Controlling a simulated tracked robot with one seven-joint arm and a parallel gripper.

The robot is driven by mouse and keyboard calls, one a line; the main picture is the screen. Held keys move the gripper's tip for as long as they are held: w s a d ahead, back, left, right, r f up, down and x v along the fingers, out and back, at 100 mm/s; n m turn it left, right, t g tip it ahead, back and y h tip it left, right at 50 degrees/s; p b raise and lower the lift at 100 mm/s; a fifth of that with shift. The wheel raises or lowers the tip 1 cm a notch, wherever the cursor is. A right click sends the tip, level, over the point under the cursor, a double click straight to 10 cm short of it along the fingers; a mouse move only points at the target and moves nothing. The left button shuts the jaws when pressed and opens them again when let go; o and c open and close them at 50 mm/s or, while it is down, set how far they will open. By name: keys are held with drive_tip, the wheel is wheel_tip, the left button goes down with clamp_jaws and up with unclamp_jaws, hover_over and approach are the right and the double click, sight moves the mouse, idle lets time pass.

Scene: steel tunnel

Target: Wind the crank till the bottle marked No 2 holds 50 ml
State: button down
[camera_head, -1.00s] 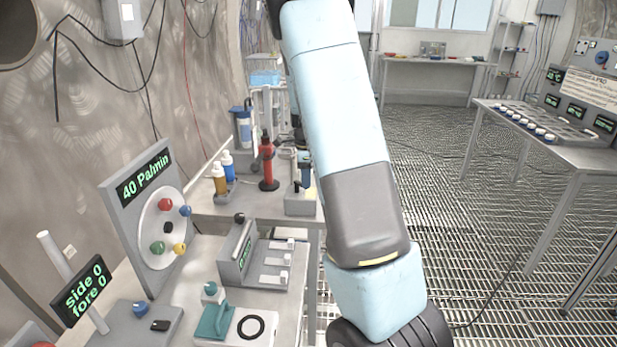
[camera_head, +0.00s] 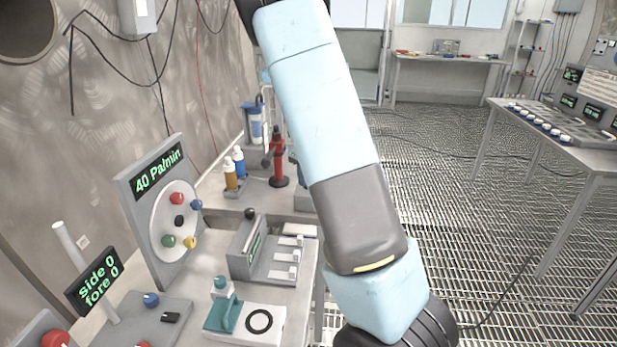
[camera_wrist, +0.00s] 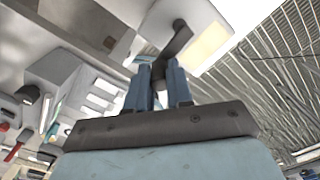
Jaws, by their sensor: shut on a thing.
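In the wrist view, the two blue-grey fingers of my gripper (camera_wrist: 163,88) are closed around the end of a dark crank (camera_wrist: 177,40). The crank's arm runs up and right from the fingertips, over a pale housing with a cream-yellow panel. The fingers hide the grip itself. The head view shows my arm, but not my gripper or the crank. I cannot make out a bottle marked No 2 or any liquid level in either view.
Behind are a yellow bottle (camera_head: 231,177) and a red tool (camera_head: 278,165).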

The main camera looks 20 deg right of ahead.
drive_tip(key=shift+w+a+m, duration=0.1)
drive_tip(key=shift+w+m, duration=0.05)
drive_tip(key=shift+m, duration=0.25)
drive_tip(key=c, duration=1)
unclamp_jaws()
drive_tip(key=shift+r, duration=0.1)
wheel_tip(320, 180, up, 14)
drive_tip(key=shift+f, duration=0.25)
